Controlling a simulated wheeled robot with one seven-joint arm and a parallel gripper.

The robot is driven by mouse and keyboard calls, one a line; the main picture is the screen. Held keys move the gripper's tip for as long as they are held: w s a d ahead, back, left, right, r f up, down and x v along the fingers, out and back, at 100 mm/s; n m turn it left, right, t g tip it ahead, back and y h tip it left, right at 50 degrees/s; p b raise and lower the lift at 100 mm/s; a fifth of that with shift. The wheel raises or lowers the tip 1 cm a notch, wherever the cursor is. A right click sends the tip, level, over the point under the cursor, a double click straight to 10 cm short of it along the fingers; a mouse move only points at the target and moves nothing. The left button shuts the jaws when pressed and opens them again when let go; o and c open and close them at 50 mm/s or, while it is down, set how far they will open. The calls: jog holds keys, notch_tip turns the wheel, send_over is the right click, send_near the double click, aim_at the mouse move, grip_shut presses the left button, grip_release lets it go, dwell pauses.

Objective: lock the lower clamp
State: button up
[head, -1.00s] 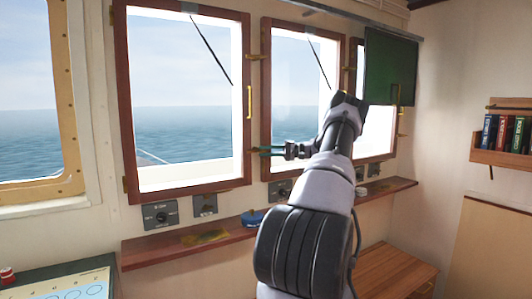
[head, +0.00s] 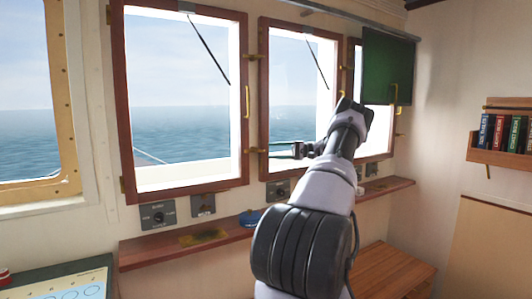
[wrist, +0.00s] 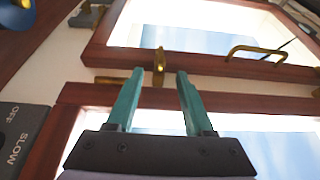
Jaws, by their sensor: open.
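The lower clamp is a small brass fitting (head: 252,151) low between the left and middle window frames. In the wrist view the brass clamp (wrist: 160,62) stands on the wooden frame edge, just past the fingertips and in line with the gap between them. My gripper (head: 272,150) is to the right of the clamp in the head view, pointing left at it. In the wrist view its two teal fingers (wrist: 158,74) are spread apart with nothing between them. They look apart from the clamp; the exact distance is hard to tell.
A brass handle (wrist: 257,53) sits on the left window frame. An upper brass clamp (head: 253,57) is higher between the windows. A wooden shelf (head: 150,250) and control panels (head: 158,215) run below. A green board (head: 388,67) hangs at the right.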

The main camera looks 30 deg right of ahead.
jog(key=v, duration=0.6)
dwell(0.4)
